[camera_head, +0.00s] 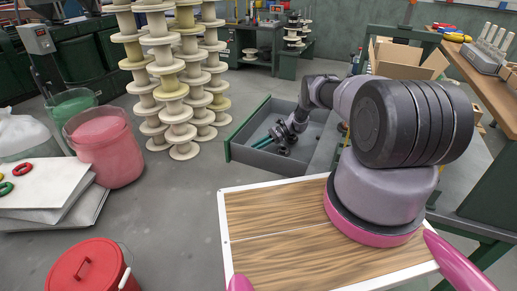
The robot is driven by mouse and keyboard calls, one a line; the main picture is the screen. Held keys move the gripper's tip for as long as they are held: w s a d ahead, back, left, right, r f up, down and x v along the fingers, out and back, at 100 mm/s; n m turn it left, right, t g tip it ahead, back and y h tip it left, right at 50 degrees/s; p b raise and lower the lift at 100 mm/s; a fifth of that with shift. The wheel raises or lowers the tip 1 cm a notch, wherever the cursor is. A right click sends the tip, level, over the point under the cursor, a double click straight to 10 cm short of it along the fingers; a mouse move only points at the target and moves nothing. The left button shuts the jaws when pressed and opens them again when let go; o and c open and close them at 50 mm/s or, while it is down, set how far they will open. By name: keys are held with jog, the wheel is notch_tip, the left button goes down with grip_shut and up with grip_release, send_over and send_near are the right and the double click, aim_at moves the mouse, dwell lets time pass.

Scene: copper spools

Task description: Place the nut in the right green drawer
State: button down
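An open green drawer (236,153) with a grey inside stands out beyond the wooden board, at the middle of the head view. Teal-handled items (263,141) lie in it. My arm reaches over the drawer from the right, and my gripper (281,149) is over or inside it, pointing down. The gripper is small and dark here, and I cannot tell whether its fingers are open or holding anything. I cannot make out a nut; it may be hidden by the gripper or the arm. My arm covers the area right of the drawer.
A wooden board (270,237) with white edges lies in front of me. Stacked spools (183,151) stand left of the drawer. A cardboard box (400,62) is at right.

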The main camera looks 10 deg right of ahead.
jog(key=shift+f, duration=0.55)
jog(key=shift+f, duration=0.15)
jog(key=c, duration=0.8)
grip_release()
jog(key=v, duration=0.7)
jog(key=shift+d+r, duration=0.2)
jog(key=shift+r, duration=0.2)
